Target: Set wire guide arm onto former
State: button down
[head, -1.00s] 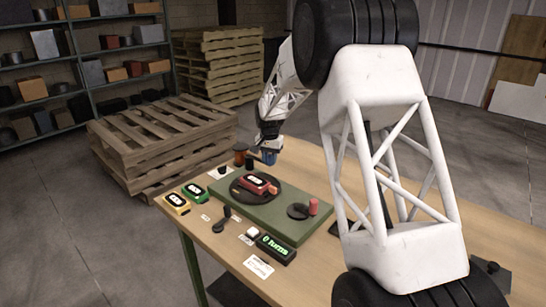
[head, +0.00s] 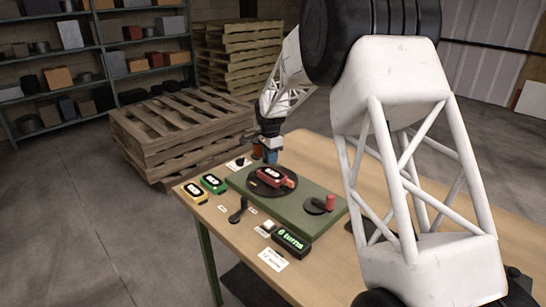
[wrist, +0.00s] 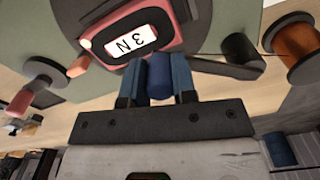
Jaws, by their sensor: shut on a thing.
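My gripper (wrist: 157,80) is shut on a blue cylinder (wrist: 159,75), which looks like the knob of the wire guide arm. In the head view my gripper (head: 269,142) and the blue knob (head: 270,156) are above the far edge of the green base (head: 300,213). A dark bar (wrist: 222,68) with a round black part runs right from near the knob; whether they join is hidden. A red box with a display reading "3 N" (wrist: 130,40) sits on the dark disc (head: 256,187), apparently the former. The red box (head: 274,178) also shows in the head view. Contact between knob and box is unclear.
A copper wire spool (wrist: 297,47) stands close right of the held part. A crank disc (head: 319,206) with a red knob and a lit green display (head: 291,242) are nearer. The table's right side has bare room.

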jog(key=shift+a, duration=0.1)
jog(key=c, duration=0.9)
grip_release()
jog(key=shift+r, duration=0.1)
jog(key=shift+r, duration=3.8)
